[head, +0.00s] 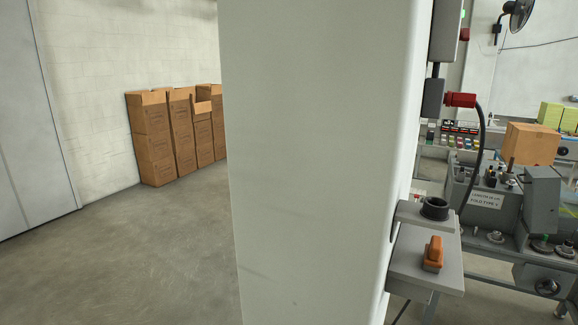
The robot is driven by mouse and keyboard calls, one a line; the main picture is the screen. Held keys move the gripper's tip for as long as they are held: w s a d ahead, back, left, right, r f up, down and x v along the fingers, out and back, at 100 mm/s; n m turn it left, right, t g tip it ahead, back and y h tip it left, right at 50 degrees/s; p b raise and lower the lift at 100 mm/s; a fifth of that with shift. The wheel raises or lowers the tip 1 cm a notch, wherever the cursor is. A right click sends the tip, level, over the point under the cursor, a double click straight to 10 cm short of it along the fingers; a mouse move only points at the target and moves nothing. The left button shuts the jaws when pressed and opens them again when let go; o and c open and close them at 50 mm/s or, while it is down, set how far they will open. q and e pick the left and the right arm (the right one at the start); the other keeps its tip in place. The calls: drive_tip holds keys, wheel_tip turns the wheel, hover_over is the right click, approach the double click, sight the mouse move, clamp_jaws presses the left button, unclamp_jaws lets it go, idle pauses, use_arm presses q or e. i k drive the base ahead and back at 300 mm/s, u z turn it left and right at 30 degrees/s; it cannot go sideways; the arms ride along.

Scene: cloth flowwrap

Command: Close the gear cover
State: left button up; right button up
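A grey machine with a label plate (486,200) stands at the right edge of the head view. On it is an upright grey housing (542,203) that may be the gear cover; I cannot tell for sure. Dark round gear-like parts (542,246) show uncovered below it. The right part of the machine is cut off by the picture edge. Neither of my grippers is in view.
A large pale pillar or cabinet (310,170) fills the middle, close in front. Stacked cartons (155,140) stand by the left wall. The floor (120,262) at left is clear.

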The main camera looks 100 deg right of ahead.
sight(541, 194)
drive_tip(key=z, duration=1.9)
drive_tip(key=i, duration=2.9)
drive_tip(key=z, duration=2.55)
drive_tip(key=i, duration=4.65)
drive_tip(key=z, duration=0.4)
